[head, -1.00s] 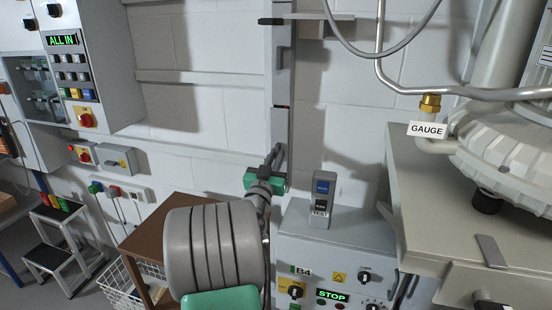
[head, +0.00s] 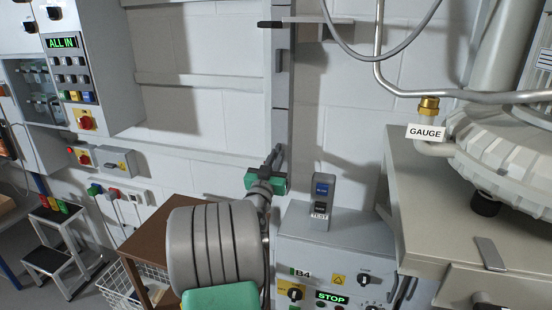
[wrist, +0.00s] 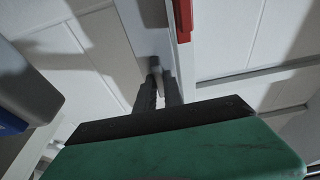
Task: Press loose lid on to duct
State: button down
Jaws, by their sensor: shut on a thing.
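The duct (head: 281,120) is a narrow grey vertical channel on the wall in the head view, with a few darker marks along it. I cannot clearly tell its loose lid from the channel. My gripper (head: 275,158), with a green body, reaches the lower part of the duct. In the wrist view my gripper (wrist: 157,80) has two dark fingers a little apart, pointing at a pale vertical strip. They are shut on a small grey piece (wrist: 155,62) at the fingertips; its join to the lid is unclear. My arm hides the duct's lower end in the head view.
A grey B4 control box (head: 330,265) with a blue-and-black TEST button unit (head: 322,200) stands just right of my gripper. A large machine (head: 500,160) is further right. A brown-topped trolley (head: 150,235) is at left. A red part (wrist: 184,20) shows in the wrist view.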

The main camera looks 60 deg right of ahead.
jog(key=c, duration=1.4)
grip_release()
